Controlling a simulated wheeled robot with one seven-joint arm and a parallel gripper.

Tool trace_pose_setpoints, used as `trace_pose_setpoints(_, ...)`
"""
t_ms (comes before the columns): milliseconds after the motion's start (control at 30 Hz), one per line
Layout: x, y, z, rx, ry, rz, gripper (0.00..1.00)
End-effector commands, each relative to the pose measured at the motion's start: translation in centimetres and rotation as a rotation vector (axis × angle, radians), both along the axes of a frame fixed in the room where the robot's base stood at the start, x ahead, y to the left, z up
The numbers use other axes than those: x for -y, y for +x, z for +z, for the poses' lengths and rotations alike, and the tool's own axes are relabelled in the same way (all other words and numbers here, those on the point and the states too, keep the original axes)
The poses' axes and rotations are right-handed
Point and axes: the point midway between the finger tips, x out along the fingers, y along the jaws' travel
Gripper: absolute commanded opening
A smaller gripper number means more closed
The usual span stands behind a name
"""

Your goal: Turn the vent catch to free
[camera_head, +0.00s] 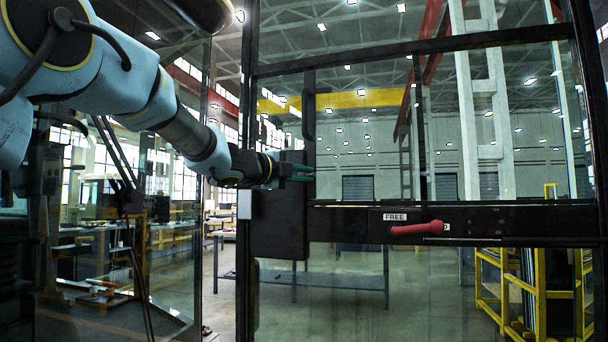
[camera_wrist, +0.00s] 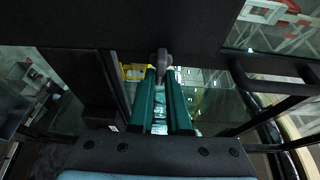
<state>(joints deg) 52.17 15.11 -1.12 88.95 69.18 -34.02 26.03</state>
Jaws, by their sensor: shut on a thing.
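A red lever (camera_head: 415,229), which looks like the vent catch, lies nearly level on the black crossbar of the glazed door. A white FREE label (camera_head: 395,216) is just above its left part; a second label at its right end is partly hidden. My gripper (camera_head: 312,172) is left of and above the lever, apart from it, with its teal fingers pointing right. In the wrist view, my gripper (camera_wrist: 161,72) is shut on a small grey rounded piece (camera_wrist: 162,57) between the fingertips. What that piece belongs to is unclear.
A black box (camera_head: 280,222) on the door frame is just below my gripper. A black upright handle (camera_head: 309,105) rises above the fingertips. Glass panes fill the door above and below the crossbar (camera_head: 350,220). Yellow racks (camera_head: 540,290) stand behind the glass.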

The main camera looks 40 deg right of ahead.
Motion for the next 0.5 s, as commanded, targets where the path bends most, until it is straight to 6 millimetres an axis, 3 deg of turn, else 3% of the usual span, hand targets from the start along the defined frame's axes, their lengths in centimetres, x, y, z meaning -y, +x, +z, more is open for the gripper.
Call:
trace_pose_setpoints(167, 0.01, 0.0, -0.07, 0.001, 0.001, 0.0, 0.0)
trace_pose_setpoints(200, 0.01, 0.0, -0.08, 0.001, 0.001, 0.0, 0.18)
trace_pose_setpoints(433, 0.01, 0.0, -0.05, 0.0, 0.001, 0.0, 0.44)
trace_pose_setpoints(500, 0.01, -0.01, -0.04, 0.0, 0.0, 0.0, 0.45)
